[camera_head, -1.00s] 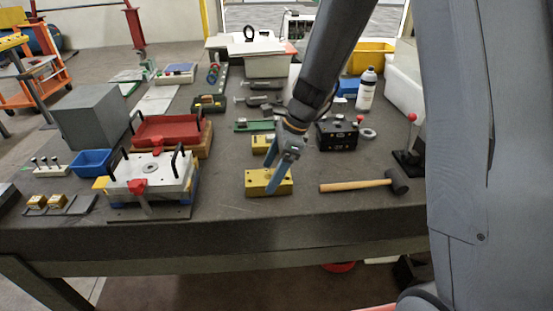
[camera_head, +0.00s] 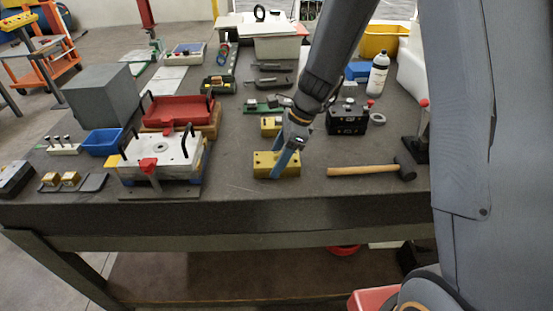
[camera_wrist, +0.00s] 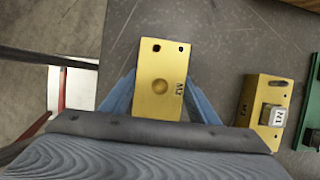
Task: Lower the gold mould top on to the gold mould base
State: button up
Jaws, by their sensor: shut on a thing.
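A gold block marked M2, which I take for the gold mould top (camera_wrist: 160,75), is between the two blue fingers of my gripper (camera_wrist: 158,100) in the wrist view. Its upper face has a round dimple and two dark holes. In the head view my gripper (camera_head: 283,158) is shut on this gold block (camera_head: 262,166) near the bench's front. I cannot tell whether it touches the bench or a base under it. A second gold block (camera_head: 267,132) stands just behind. In the wrist view this block (camera_wrist: 252,95) carries a silver cube on its right side.
A wooden-handled mallet (camera_head: 362,170) lies to the right and a black box (camera_head: 347,118) stands behind it. A grey-topped fixture (camera_head: 183,157) with black handles stands to the left. The bench (camera_head: 235,190) is bare between fixture and gold block.

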aim_at(272, 159)
jog(key=shift+r+p, duration=0.3)
jog(key=shift+r+p, duration=1.2)
jog(key=shift+p, duration=0.1)
